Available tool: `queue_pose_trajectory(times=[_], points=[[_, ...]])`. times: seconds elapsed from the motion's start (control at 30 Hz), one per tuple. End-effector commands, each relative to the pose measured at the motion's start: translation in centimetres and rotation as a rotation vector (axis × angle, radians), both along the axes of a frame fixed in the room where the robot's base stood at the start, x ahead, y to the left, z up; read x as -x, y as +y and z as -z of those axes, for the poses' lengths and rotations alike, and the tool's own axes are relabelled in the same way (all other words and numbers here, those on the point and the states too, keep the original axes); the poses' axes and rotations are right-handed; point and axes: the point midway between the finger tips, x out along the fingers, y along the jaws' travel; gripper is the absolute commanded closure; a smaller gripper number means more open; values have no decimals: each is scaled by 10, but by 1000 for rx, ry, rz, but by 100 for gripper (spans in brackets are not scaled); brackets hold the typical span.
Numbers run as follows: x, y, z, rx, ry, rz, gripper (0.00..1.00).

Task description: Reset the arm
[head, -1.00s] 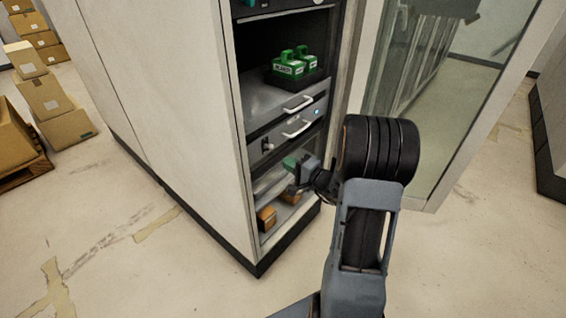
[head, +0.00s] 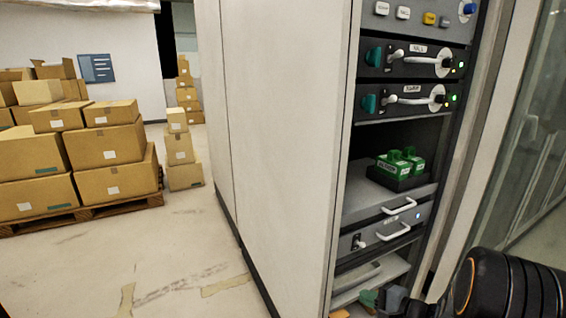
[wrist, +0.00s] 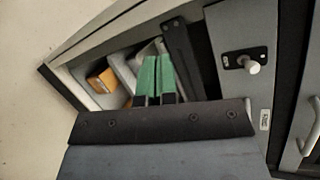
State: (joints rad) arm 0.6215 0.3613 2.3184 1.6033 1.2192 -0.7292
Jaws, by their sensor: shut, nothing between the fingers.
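My gripper (wrist: 157,78) shows in the wrist view as two green-tipped fingers side by side, shut with nothing between them. It points toward the lower shelf of the rack cabinet (head: 282,140), where an orange-brown block (wrist: 102,80) lies to the left of the fingers. In the head view my gripper (head: 369,298) is at the bottom edge, in front of the cabinet's lower opening, partly cut off. My arm fills the bottom right corner.
Green lettered blocks (head: 388,164) sit in a black tray on the middle shelf. Drawers with white handles (head: 393,232) are below. Cardboard boxes (head: 110,145) stand on pallets at left. A glass door (head: 530,130) is at right. The floor left of the cabinet is clear.

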Motion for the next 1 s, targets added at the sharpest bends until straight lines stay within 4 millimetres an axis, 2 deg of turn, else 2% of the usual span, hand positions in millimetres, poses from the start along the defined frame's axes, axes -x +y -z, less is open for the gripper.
queue_pose_trajectory(times=[0.03,0.1,0.2,0.27,0.37,0.4,0.5,0.6,0.7,0.83,1.0], points=[[16,17,-13,40,78,-97,100],[41,36,-25,126,196,-229,100],[77,52,-50,307,329,-396,100],[96,56,-69,444,385,-478,100],[121,53,-110,713,427,-590,100],[128,51,-129,826,425,-624,100],[138,45,-185,1102,363,-691,100],[142,46,-232,1301,259,-742,100],[144,56,-268,1395,167,-770,100],[145,69,-296,1427,84,-774,100],[146,76,-305,1436,49,-786,100]])
